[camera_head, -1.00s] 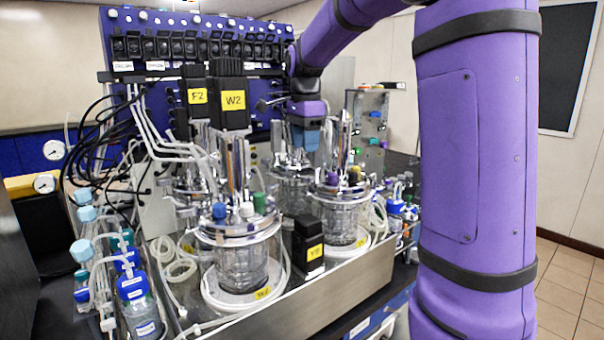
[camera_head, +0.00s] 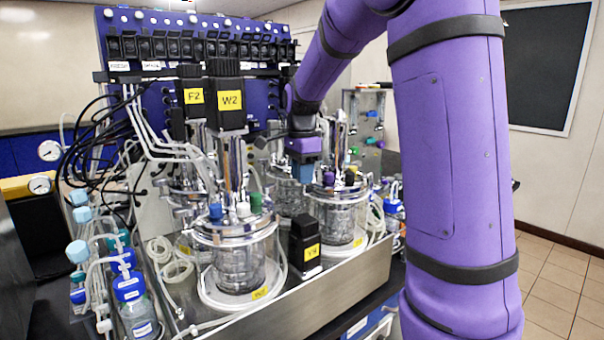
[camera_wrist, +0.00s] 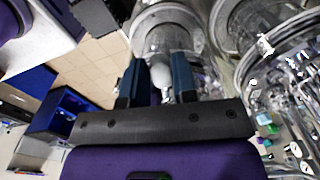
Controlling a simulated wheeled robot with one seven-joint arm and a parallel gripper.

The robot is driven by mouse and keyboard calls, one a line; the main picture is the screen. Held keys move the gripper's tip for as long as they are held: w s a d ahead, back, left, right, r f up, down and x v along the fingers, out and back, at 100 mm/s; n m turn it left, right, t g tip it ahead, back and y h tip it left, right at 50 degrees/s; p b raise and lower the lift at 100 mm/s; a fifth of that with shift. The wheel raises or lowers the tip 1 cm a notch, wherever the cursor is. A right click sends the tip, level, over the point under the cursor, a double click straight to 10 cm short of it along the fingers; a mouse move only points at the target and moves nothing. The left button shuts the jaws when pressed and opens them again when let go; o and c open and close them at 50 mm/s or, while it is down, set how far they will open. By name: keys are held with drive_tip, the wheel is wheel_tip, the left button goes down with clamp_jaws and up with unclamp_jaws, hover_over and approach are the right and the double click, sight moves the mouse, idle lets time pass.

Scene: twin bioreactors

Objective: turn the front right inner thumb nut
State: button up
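In the head view my gripper (camera_head: 305,178) points down, with its blue fingers low at the left edge of the metal lid of the front right vessel (camera_head: 338,217). The wrist view shows the two blue fingers (camera_wrist: 158,78) apart, with a gap between them. A pale grey rounded knob (camera_wrist: 160,72) shows in that gap. I cannot tell whether it is the thumb nut or whether the fingers touch it. Dark and purple caps (camera_head: 329,178) stand on the lid. The inner thumb nut cannot be made out in the head view.
The front left vessel (camera_head: 238,268) has blue, white and green caps. A black block with a yellow label (camera_head: 305,243) stands between the front vessels. Black motor W2 (camera_head: 228,100) rises nearby. Glass vessels crowd the wrist view. Tubing and bottles (camera_head: 135,305) fill the left side.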

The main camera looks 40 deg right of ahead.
clamp_jaws()
drive_tip(key=shift+n, duration=0.3)
drive_tip(key=n, duration=0.3)
drive_tip(key=shift+s+n, duration=0.1)
drive_tip(key=shift+n, duration=0.2)
drive_tip(key=n, duration=0.3)
drive_tip(key=shift+s+d+n, duration=0.1)
drive_tip(key=shift+n, duration=0.3)
drive_tip(key=n, duration=0.5)
drive_tip(key=shift+s+d, duration=0.1)
drive_tip(key=shift+d+n, duration=0.1)
drive_tip(key=shift+n, duration=2.3)
